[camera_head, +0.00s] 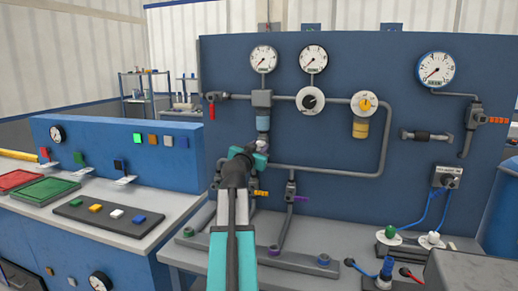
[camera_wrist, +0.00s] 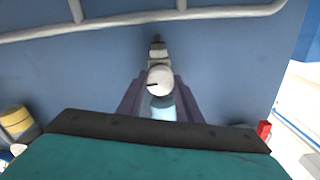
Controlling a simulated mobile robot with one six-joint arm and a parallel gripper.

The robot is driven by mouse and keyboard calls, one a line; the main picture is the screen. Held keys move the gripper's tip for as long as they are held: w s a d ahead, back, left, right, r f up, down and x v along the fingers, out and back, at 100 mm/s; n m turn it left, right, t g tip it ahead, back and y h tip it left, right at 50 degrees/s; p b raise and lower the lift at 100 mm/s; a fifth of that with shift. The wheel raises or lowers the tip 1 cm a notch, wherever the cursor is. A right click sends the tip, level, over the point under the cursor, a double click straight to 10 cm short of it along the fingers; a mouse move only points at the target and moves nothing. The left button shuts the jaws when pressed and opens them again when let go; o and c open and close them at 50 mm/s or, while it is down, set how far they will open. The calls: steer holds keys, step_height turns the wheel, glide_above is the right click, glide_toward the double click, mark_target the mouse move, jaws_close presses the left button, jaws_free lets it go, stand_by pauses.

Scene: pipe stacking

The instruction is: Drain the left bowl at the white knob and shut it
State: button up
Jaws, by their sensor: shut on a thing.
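The left bowl (camera_head: 263,122) is a pale blue cup under a grey body on the panel. The white knob (camera_head: 265,142) sits at its lower end. My gripper (camera_head: 258,150) reaches up to it from the front. The wrist view appears upside down: the round white knob (camera_wrist: 160,79), with a short dark mark, shows above the pale blue bowl (camera_wrist: 162,110). The purple-grey fingers of my gripper (camera_wrist: 160,90) lie on both sides of the knob and are shut on it. Part of the bowl is hidden behind my gripper's dark edge. I cannot tell whether water is flowing.
A yellow bowl (camera_head: 360,128) hangs to the right, and a red lever (camera_head: 212,110) is at the left. A grey pipe (camera_head: 330,170) runs below the knob. Orange (camera_head: 261,193) and purple (camera_head: 299,199) valve handles sit low beside my arm.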

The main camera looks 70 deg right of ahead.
steer(key=shift+n, duration=0.4)
steer(key=n, duration=0.3)
steer(key=shift+b, duration=0.3)
steer(key=n, duration=0.5)
steer(key=shift+p, duration=0.35)
steer(key=n+p, duration=0.1)
steer(key=n, duration=0.3)
steer(key=shift+p, duration=0.35)
steer(key=shift+f+n+p, duration=0.1)
steer(key=shift+n+p, duration=0.9)
steer(key=shift+n, duration=1.5)
steer(key=o, duration=1)
steer(key=shift+o, duration=0.2)
steer(key=shift+w, duration=0.1)
steer(key=shift+a, duration=0.2)
